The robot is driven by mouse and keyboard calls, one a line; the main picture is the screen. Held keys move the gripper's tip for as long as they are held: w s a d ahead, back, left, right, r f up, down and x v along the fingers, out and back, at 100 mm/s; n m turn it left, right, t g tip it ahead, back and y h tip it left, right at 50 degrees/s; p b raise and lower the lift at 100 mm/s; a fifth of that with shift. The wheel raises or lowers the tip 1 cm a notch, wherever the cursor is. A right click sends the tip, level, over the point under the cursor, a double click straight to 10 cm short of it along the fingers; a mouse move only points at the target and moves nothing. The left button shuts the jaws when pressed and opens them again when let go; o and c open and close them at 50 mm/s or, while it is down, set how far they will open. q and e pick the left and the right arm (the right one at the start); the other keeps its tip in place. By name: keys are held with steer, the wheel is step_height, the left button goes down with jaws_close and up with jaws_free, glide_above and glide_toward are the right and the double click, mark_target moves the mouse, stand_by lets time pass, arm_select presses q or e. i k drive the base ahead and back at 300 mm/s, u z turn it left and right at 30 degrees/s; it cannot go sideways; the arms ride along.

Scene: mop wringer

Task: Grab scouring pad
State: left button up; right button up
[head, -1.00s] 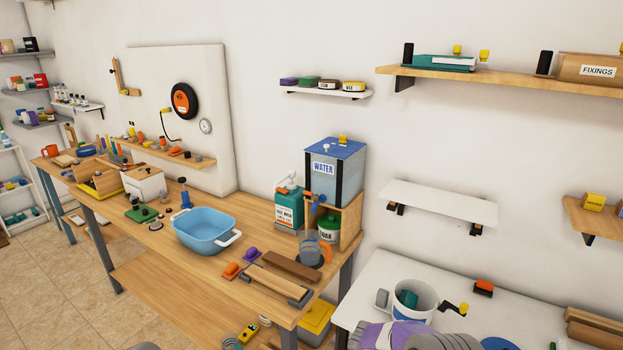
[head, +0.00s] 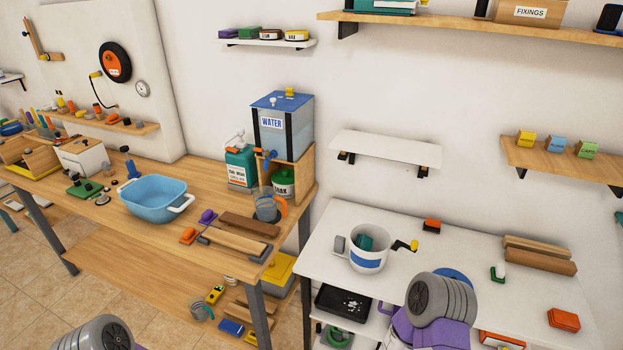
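I cannot single out a scouring pad for sure. Small yellow, blue and green blocks (head: 586,149) with labels sit on the wooden shelf at the right. A teal thing (head: 364,242) sits inside the white bucket (head: 368,258), which has a crank handle at its right, on the white table. A small green thing with a white top (head: 498,272) stands further right on that table. Grey and purple parts of my arms show at the bottom left and bottom right. No fingertips of either gripper show.
A blue basin (head: 154,203) and a water tank (head: 283,125) stand on the wooden bench. Brown blocks (head: 540,258), an orange block (head: 563,319) and a red-orange block (head: 431,225) lie on the white table (head: 470,238). An empty white shelf (head: 386,148) hangs above it.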

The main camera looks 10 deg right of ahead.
mark_target(497, 274)
steer(key=z, duration=1.75)
steer(key=k, duration=0.5)
steer(key=z, duration=1.3)
steer(key=i, duration=1.2)
steer(key=u, duration=2.55)
steer(key=i, duration=0.2)
steer(key=z, duration=0.1)
